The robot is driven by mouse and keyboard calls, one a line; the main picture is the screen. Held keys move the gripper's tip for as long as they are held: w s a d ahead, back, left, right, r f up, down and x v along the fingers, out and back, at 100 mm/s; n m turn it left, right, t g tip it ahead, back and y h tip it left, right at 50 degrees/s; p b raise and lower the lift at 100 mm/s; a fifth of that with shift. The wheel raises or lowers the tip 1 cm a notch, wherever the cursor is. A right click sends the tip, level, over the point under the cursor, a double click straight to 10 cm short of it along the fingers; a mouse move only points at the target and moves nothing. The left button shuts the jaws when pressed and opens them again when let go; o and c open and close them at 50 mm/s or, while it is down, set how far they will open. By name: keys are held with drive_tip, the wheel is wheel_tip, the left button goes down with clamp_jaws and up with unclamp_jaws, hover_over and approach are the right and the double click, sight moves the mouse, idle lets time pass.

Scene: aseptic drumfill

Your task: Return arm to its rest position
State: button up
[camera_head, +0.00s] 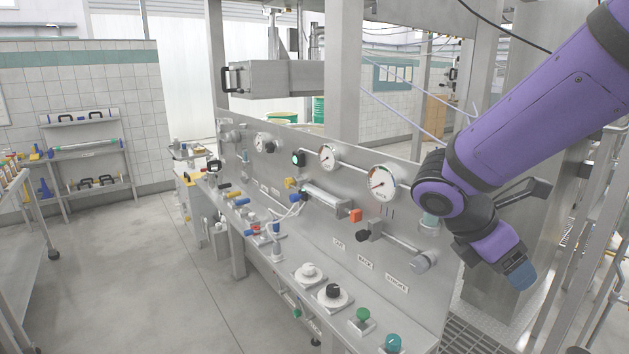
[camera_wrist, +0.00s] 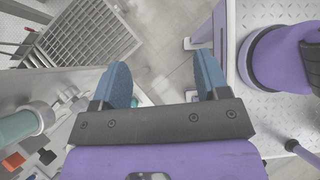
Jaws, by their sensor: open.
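My gripper (camera_wrist: 161,84) shows in the wrist view with its two blue fingers spread apart and nothing between them. In the head view only the blue tip of my gripper (camera_head: 520,274) shows, at the lower right. My purple arm is bent down from the upper right, and its gripper hangs to the right of the control panel (camera_head: 330,235). The wrist joint covers part of the panel's right end.
A floor grating (camera_wrist: 75,35) lies below. Railings (camera_head: 603,215) stand at the right. A wall rack (camera_head: 90,160) and open floor (camera_head: 130,260) are at the left.

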drive_tip(key=s+r+m+t+y, duration=0.5)
drive_tip(key=s+r+m+y, duration=0.3)
drive_tip(key=m, duration=1.1)
drive_tip(key=s+r, duration=0.1)
drive_tip(key=s, duration=0.2)
drive_tip(key=shift+s+d+r+t, duration=0.25)
drive_tip(key=shift+s+d+t, duration=0.05)
drive_tip(key=shift+s+d, duration=0.05)
